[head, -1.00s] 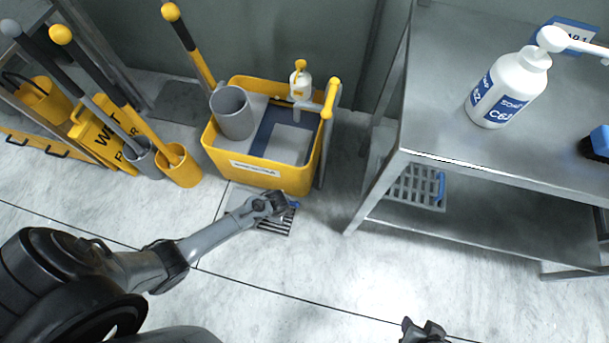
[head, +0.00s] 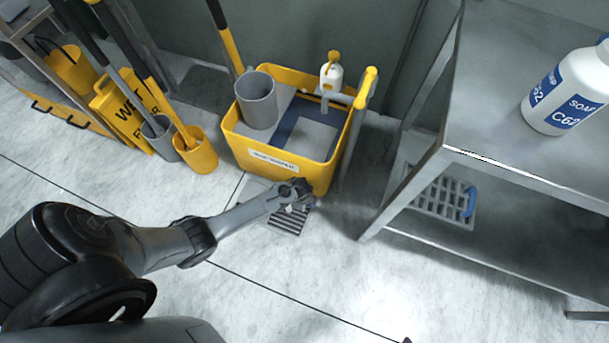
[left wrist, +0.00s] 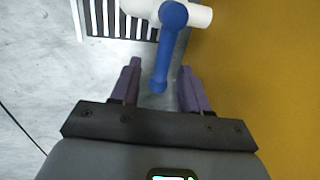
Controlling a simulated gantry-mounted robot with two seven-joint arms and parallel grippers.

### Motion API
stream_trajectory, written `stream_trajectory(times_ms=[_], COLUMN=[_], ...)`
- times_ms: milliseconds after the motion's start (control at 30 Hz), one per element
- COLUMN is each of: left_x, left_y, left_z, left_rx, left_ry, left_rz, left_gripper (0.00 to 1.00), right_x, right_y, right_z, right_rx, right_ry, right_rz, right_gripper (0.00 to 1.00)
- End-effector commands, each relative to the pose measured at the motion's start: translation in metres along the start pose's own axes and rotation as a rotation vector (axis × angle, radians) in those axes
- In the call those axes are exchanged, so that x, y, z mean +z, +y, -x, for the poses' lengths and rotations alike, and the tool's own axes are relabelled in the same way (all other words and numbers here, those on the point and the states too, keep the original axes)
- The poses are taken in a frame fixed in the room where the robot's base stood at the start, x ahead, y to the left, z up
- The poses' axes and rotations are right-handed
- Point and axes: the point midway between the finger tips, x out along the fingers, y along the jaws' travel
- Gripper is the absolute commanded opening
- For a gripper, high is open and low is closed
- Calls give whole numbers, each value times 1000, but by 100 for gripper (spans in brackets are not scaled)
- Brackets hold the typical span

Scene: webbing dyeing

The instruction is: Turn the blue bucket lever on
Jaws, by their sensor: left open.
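The blue lever (left wrist: 170,48) sits on a white valve or pipe piece (left wrist: 195,15) in the left wrist view. Its rounded end points down between the fingers of my left gripper (left wrist: 158,88). The gripper is open, with one finger on each side of the lever end; I cannot tell if either touches it. In the head view my left gripper (head: 302,190) is low at the front of the yellow bucket (head: 275,175), and it mostly hides the lever. My right gripper cannot be made out; only a dark tip shows at the bottom edge.
A floor drain grate (head: 288,220) lies below the valve. A steel table (head: 480,125) stands to the right. Mop handles and yellow pails (head: 197,152) stand to the left.

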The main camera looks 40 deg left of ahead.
Motion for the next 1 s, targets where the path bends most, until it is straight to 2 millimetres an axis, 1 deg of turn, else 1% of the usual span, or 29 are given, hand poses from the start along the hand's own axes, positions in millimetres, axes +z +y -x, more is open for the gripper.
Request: stream_trajectory(times_ms=[33,133,533,800,833,1000], left_x=[-1,-1,-1,-1,-1,-1], left_y=[0,0,-1,-1,-1,-1], left_z=[-7,-10,-12,-12,-12,-12], left_rx=[-1,-1,-1,-1,-1,-2], left_ry=[1,2,1,1,1,1], left_rz=[0,0,0,0,0,0], left_gripper=[45,45,45,4,0,0], right_x=[2,3,4,4,4,4], right_y=[0,-1,-1,0,0,0], right_z=[-6,-9,-10,-10,-10,-10], right_rx=[-1,-2,-1,0,0,2], right_ry=[0,-1,0,-1,-1,-1], right_rz=[-1,-2,-2,0,0,3], right_gripper=[43,43,43,43,43,43])
